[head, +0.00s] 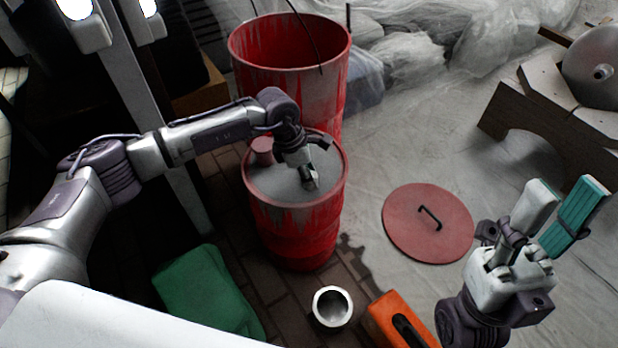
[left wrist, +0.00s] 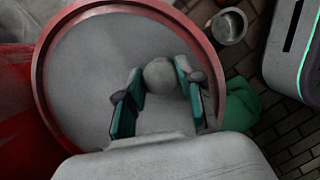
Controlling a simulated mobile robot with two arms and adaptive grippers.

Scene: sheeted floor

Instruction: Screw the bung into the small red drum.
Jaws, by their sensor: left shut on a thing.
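The small red drum (head: 298,228) stands upright in the middle of the head view, with a grey top inside a red rim. My left gripper (head: 310,179) reaches down to the drum's top, right of its middle. In the left wrist view its teal fingers are shut on a round grey bung (left wrist: 160,75), seen over the grey top near the red rim (left wrist: 45,72). Whether the bung sits in a hole is hidden. My right gripper (head: 555,218) is open and empty, above the sheeted floor at the right.
A red cylinder (head: 262,150) stands at the drum top's left edge. A larger open red drum (head: 290,55) stands behind. A red lid (head: 428,222) lies on the sheet at right. A metal cup (head: 332,308), an orange thing (head: 398,318) and a green thing (head: 205,290) are in front.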

